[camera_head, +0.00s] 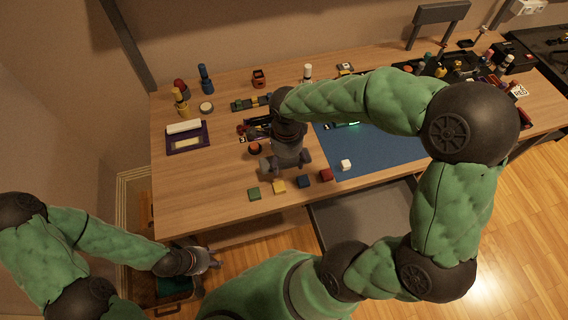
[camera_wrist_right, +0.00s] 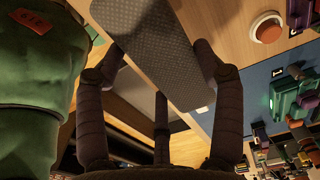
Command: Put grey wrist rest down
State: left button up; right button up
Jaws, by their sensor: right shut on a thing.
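The grey wrist rest (camera_wrist_right: 158,50) is a long, textured grey block in the right wrist view. It lies between the fingers of my right gripper (camera_head: 286,164), which is shut on it. In the head view the gripper is over the front middle of the wooden table (camera_head: 225,205), and the rest is largely hidden by it. I cannot tell from these views whether the rest touches the table. My left gripper (camera_head: 211,261) is low, off the table's front left edge; its fingers are too small to judge.
Green (camera_head: 254,193), yellow (camera_head: 279,187), blue (camera_head: 304,181) and red (camera_head: 326,175) blocks line the front edge. A white cube (camera_head: 346,165) sits on the blue mat (camera_head: 385,154). A purple tray (camera_head: 188,138) stands at left. The front left tabletop is clear.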

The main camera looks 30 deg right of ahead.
jog(key=w+f, duration=0.1)
jog(key=w+d+f+b, duration=0.1)
jog(key=f, duration=0.1)
jog(key=w+f, duration=0.1)
jog(key=f, duration=0.1)
jog(key=shift+w+d+f, duration=0.1)
jog(key=shift+w+d, duration=0.15)
jog(key=shift+w, duration=0.05)
jog(key=shift+w+d+f+b, duration=0.15)
jog(key=shift+f+b, duration=0.65)
jog(key=shift+f, duration=0.9)
jog(key=shift+f, duration=0.2)
jog(key=o, duration=1.2)
jog(key=shift+r, duration=0.1)
